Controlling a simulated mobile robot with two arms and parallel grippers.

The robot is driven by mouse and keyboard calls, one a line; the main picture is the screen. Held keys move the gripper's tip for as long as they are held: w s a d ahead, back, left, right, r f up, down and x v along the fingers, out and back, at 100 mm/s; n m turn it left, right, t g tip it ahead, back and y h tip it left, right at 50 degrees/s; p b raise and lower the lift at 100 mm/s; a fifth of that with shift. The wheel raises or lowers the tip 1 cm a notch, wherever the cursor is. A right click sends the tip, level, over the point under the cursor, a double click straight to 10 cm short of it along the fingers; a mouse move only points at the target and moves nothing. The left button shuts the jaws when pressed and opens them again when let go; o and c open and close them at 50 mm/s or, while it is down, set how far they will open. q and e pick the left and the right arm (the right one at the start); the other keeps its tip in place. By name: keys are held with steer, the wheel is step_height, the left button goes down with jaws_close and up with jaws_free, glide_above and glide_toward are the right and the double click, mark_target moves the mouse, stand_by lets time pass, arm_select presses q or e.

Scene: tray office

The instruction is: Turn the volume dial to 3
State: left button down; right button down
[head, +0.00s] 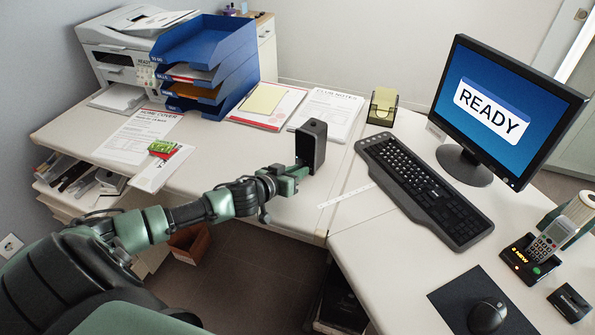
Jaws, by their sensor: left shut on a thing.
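A black upright box, which looks like a small speaker (316,128), stands on the desk near its front edge in the head view. My left gripper (301,171) reaches it from the left, its green fingers shut at the low part of the box's near face. The volume dial is hidden behind the fingers, so its setting cannot be read. My right gripper is not in view.
A keyboard (425,190) and a monitor (508,108) stand to the right. A white ruler strip (346,196) lies by the box. Papers (325,112) and blue trays (205,45) are behind. A phone in its dock (532,258) and a mouse (487,316) are at lower right.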

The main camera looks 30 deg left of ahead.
arm_select(q)
steer(key=shift+r+m+y+p, duration=0.1)
steer(key=shift+m+y+p, duration=0.2)
steer(key=shift+m+p, duration=0.1)
steer(key=shift+d+m+y+p, duration=0.2)
steer(key=shift+m+y+p, duration=0.1)
steer(key=shift+m+y, duration=0.3)
steer(key=shift+d+f+m+y, duration=0.15)
steer(key=shift+m+y, duration=0.35)
steer(key=shift+m, duration=0.5)
steer(key=shift+m+t+y+b, duration=0.3)
steer(key=shift+m+y+b, duration=0.35)
steer(key=shift+m, duration=0.35)
steer(key=c, duration=1.3)
jaws_free()
steer(key=shift+d, duration=0.1)
